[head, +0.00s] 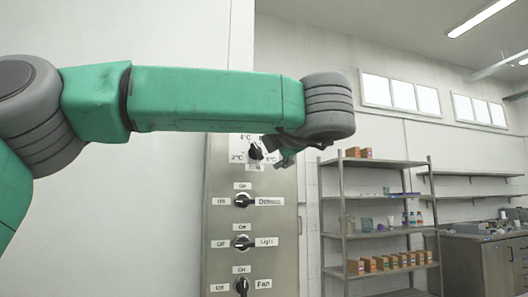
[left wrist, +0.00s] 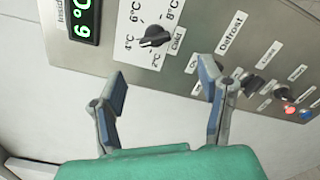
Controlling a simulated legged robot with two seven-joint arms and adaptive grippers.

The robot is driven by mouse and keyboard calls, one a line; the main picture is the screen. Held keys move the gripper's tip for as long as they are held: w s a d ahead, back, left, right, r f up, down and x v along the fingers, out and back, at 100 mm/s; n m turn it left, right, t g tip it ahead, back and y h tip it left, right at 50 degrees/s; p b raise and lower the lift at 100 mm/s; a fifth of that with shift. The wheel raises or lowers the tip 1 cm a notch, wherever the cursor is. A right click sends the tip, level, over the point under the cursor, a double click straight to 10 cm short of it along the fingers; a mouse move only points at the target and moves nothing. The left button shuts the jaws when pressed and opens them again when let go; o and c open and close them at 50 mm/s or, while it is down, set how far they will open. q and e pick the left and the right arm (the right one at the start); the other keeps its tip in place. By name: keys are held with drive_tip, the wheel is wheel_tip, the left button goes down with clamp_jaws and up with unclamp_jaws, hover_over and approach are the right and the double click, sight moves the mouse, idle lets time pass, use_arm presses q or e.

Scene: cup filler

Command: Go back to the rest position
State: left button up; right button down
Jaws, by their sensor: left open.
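My left arm comes in from the left across the head view, in front of the metal control panel (head: 225,180). My left gripper (head: 287,158) shows only partly below the grey wrist joint, beside the temperature knob (head: 256,151). In the left wrist view the gripper (left wrist: 161,84) is open, its two blue-padded fingers spread with nothing between them. The black temperature knob (left wrist: 154,38) is beyond the fingertips and apart from them. A lit green display (left wrist: 82,18) sits next to its scale. My right gripper is in neither view.
Below the temperature knob, the panel carries the Defrost knob (head: 242,201), Light knob (head: 242,242) and Fan knob (head: 242,286). A metal shelf (head: 380,235) with boxes and bottles stands to the right.

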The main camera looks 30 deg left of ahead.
use_arm(q)
drive_tip(key=shift+v, duration=0.85)
drive_tip(key=shift+w+f, duration=0.1)
